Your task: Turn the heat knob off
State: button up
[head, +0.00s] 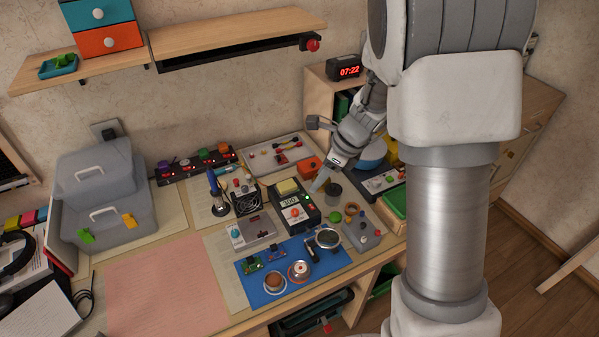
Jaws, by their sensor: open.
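A black soldering station (296,212) stands in the middle of the desk. Its front has a small lit display that seems to read about 300, a green light, and an orange-red round knob (294,213) below the display, which looks like the heat knob. The knob's pointer is too small to read. A yellow sponge sits on top of the station. My gripper (322,180) is open, tilted down, just right of and behind the station, apart from the knob. Its fingertips are small and partly hard to make out.
A soldering iron in a blue-handled holder (215,186) stands left of the station. An orange box (308,166) is behind it. A blue mat (292,265) with small parts lies in front. A grey box with knobs (362,232) is at right. The pink mat (165,285) is clear.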

jog(key=w+f+m, duration=0.1)
jog(key=b, duration=0.3)
send_near(296, 211)
jog(key=x, duration=0.8)
jog(key=shift+a, duration=0.1)
grip_shut()
